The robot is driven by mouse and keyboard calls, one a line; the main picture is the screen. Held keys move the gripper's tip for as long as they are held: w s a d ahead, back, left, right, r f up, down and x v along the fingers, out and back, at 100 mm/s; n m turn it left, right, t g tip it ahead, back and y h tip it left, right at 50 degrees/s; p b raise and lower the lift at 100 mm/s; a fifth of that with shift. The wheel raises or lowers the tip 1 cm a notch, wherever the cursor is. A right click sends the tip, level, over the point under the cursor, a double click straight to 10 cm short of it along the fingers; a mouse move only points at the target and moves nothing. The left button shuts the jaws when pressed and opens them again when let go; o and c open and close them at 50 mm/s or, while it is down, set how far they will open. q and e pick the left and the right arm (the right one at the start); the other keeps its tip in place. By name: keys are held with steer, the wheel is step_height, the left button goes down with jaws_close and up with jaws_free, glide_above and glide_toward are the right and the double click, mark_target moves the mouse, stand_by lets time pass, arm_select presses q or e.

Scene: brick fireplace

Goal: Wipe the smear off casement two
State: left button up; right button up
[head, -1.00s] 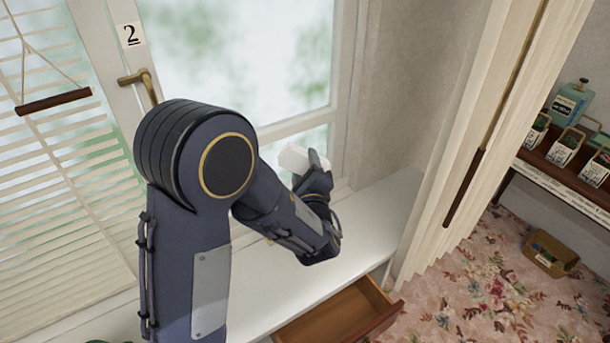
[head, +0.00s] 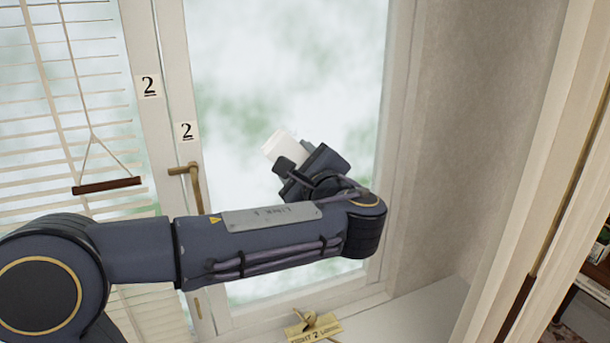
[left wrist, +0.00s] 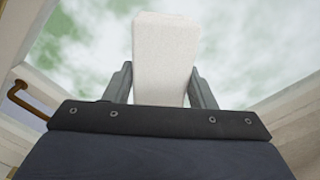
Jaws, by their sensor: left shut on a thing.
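Casement two is the white-framed window, with its glass (head: 235,70) in the middle of the head view. Cards marked "2" (head: 187,131) are on the frame, above a brass handle (head: 184,170). My left gripper (head: 292,157) is in front of the lower middle of the pane, shut on a white pad (head: 279,145). In the left wrist view the pad (left wrist: 166,50) stands upright between the two fingers, with the glass behind it. I cannot tell whether the pad touches the glass. I cannot pick out a smear from the hazy white and green view. My right gripper is not in view.
A blind (head: 75,120) with a wooden cord pull (head: 108,185) hangs on the left. A brass plate with a "2" (head: 313,328) is at the bottom of the window by the sill (head: 420,312).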

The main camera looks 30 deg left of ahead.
arm_select(q)
steer(key=p+x, duration=0.1)
steer(key=x, duration=0.3)
steer(key=shift+w+a, duration=0.25)
steer(key=shift+a, duration=0.1)
steer(key=shift+w+a, duration=0.15)
steer(key=shift+w, duration=0.05)
steer(key=shift+x, duration=0.9)
stand_by(0.3)
steer(key=w+d, duration=0.2)
steer(key=w, duration=0.1)
steer(key=shift+d, duration=0.3)
